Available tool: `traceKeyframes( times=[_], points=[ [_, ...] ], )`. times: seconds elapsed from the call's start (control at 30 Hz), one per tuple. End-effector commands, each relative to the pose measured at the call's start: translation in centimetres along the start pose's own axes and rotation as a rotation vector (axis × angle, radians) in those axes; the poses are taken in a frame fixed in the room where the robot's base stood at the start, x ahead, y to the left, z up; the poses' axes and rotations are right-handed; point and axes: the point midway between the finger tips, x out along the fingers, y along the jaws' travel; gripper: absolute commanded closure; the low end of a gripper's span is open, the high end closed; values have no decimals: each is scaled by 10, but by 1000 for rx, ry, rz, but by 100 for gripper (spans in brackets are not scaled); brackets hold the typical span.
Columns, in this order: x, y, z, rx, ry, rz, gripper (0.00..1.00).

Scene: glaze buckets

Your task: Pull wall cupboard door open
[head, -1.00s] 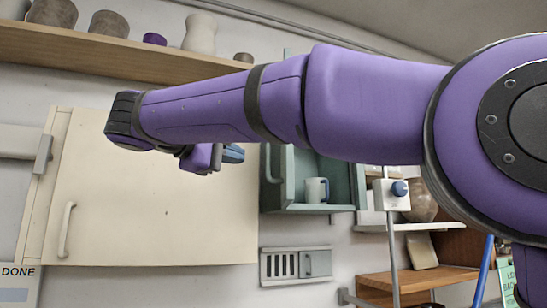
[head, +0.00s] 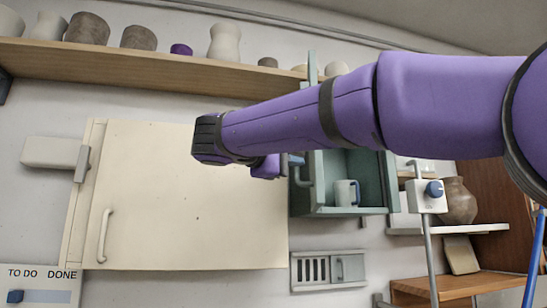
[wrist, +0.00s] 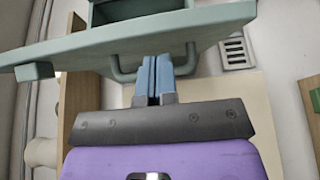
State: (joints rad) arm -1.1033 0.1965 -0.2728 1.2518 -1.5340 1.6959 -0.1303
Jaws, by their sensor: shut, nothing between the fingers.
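The green wall cupboard (head: 362,210) hangs right of the cream panel, its inside visible with a pale mug (head: 346,193) in it. Its green door (head: 312,66) stands open at the left, seen nearly edge-on; it also crosses the top of the wrist view (wrist: 75,45). The door's U-shaped handle (head: 303,178) is beside my gripper (head: 291,160). In the wrist view, the blue fingers of my gripper (wrist: 153,62) are together and overlap the handle loop (wrist: 122,72). Nothing is between them. I cannot tell whether they pass through the loop or touch it.
A large cream cupboard front (head: 190,220) with its own handle (head: 104,236) fills the left. A wooden shelf (head: 130,62) with several pots runs above. A vented wall panel (head: 328,269) is below the green cupboard. A post with a blue knob (head: 434,189) stands at right.

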Motion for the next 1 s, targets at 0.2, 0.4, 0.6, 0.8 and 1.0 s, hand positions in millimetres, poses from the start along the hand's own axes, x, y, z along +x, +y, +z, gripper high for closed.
traceKeyframes(
  times=[0.2,0.4,0.6,0.8,1.0],
  points=[
    [12,0,12,0,1,0,100],
    [13,0,14,0,0,0,100],
    [13,0,14,0,1,0,100],
    [24,1,25,-1,42,-2,100],
    [40,0,44,1,107,-2,100]
  ],
)
